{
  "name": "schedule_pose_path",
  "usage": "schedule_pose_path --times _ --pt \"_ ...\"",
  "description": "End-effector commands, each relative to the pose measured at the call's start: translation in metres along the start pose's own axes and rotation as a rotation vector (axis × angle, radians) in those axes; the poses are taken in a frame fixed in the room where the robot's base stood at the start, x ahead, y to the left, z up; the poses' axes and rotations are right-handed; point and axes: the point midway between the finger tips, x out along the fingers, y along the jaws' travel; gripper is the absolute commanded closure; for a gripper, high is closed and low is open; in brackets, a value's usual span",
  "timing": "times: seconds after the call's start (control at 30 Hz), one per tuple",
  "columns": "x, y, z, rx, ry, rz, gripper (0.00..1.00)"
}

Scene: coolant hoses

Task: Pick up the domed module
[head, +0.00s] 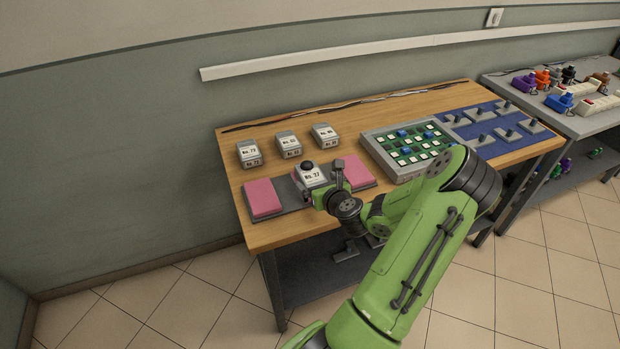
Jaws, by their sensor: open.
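The domed module (311,178) is a light grey block with a black dome on its top and a label that seems to read "No. 27". It sits on a dark grey base plate (287,190), between two pink pads. My gripper (325,182) is open and low at the module's front right side. One finger shows at the module's front and the other at its right. I cannot tell whether either finger touches the module. The arm hides part of the plate and the table's front edge.
Pink pads (262,198) (358,172) flank the module. Behind stand three labelled grey modules without domes (249,154) (288,144) (325,136). A green grid tray (375,147) and a blue mat (465,132) with grey parts lie to the right. Cables run along the back edge.

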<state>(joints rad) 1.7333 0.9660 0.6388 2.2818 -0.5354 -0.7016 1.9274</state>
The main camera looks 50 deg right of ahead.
Motion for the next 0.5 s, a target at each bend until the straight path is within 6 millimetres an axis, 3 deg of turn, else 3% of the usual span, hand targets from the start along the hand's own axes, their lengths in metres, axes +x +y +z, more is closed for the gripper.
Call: schedule_pose_path --times 0.3,0.5 --pt "0.051 -0.003 0.004 -0.001 -0.001 0.002 0.00" --pt "0.061 -0.004 0.005 0.001 0.001 0.000 0.00"
